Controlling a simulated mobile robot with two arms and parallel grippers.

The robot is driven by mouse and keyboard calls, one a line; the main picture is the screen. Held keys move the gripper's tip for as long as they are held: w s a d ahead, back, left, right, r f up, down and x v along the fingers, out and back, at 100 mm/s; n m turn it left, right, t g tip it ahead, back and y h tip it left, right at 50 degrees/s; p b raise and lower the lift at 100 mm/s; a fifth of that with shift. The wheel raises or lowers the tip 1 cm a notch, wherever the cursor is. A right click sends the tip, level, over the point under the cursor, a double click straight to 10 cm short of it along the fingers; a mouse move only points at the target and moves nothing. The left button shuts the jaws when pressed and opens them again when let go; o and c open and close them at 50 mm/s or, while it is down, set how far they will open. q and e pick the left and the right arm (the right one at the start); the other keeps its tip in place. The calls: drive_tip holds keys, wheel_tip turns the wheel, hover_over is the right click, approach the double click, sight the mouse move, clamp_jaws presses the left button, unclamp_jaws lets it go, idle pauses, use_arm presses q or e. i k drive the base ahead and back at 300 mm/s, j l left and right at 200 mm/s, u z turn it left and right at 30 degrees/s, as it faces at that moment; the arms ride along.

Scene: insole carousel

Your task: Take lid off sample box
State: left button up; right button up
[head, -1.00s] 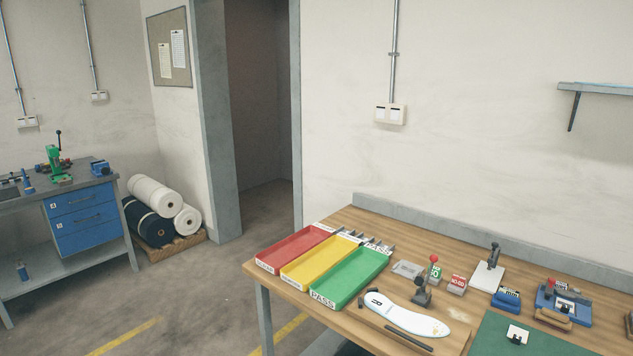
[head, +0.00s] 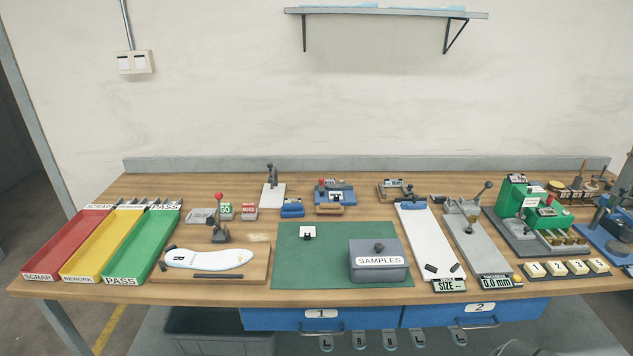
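The sample box (head: 380,273) is grey with a white "SAMPLES" label on its front. It sits on the right part of the green mat (head: 310,273), near the front of the workbench. Its lid (head: 362,247) is on, with a dark knob on top. Neither of my grippers shows in the head view.
Red, yellow and green trays (head: 146,246) stand at the left end of the bench (head: 400,295). A white insole (head: 208,258) lies on a board left of the mat. A white sizing board (head: 428,243) stands just right of the box. The mat's left part is mostly clear.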

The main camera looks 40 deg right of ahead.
sight(390, 252)
drive_tip(key=z, duration=1.7)
